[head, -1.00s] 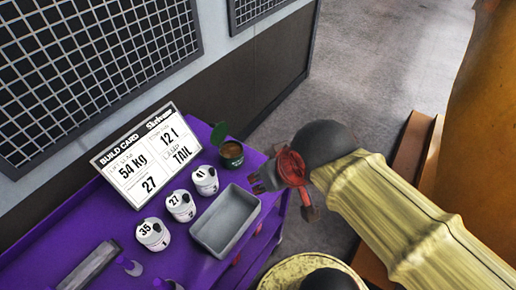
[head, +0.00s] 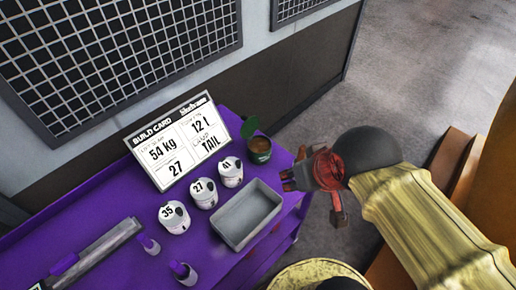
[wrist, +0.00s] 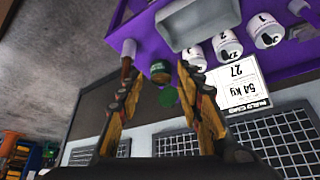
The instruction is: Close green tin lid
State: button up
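The green tin (head: 258,152) stands at the far right corner of the purple bench top, with brown contents showing. Its green lid (head: 249,127) is raised, standing up at the tin's back edge. My gripper (head: 287,180) is just right of the tin and nearer to me, apart from it and empty. In the wrist view the tin (wrist: 160,70) and its lid (wrist: 168,97) appear between my two spread fingers. No contact shows.
A grey tray (head: 247,214) sits in front of the tin. White numbered canisters, 41 (head: 231,172), 27 (head: 203,193) and 35 (head: 174,217), line up left of it. The build card (head: 183,140) stands behind them. A mesh panel wall (head: 110,60) rises behind the bench (head: 80,215).

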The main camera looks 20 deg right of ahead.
jog(key=shift+r, duration=0.1)
jog(key=shift+c, duration=0.7)
jog(key=shift+w+f+g+p, duration=0.65)
jog(key=shift+f+g+p, duration=0.15)
jog(key=shift+p, duration=0.15)
jog(key=shift+c, duration=1.2)
jog(key=w+p, duration=0.1)
jog(key=w, duration=0.3)
jog(key=w+a+g+p, duration=0.1)
jog(key=w, duration=0.3)
jog(key=w+f+g+p, duration=0.1)
jog(key=w, duration=0.3)
jog(key=shift+w+a, duration=0.25)
jog(key=shift+w, duration=0.1)
grip_shut()
jog(key=n+y+p, duration=0.1)
jog(key=n+p, duration=0.2)
send_over(246, 125)
jog(key=s, duration=0.1)
notch_tip(246, 125, down, 6)
jog(key=w+a+r+n+t, duration=0.1)
jog(key=w+a+r+n, duration=0.15)
jog(key=w, duration=0.55)
notch_tip(246, 125, down, 9)
jog(key=d, duration=0.1)
jog(key=shift+s+d+r+y, duration=0.15)
jog(key=shift+s+d+y, duration=0.1)
jog(key=shift+y, duration=0.15)
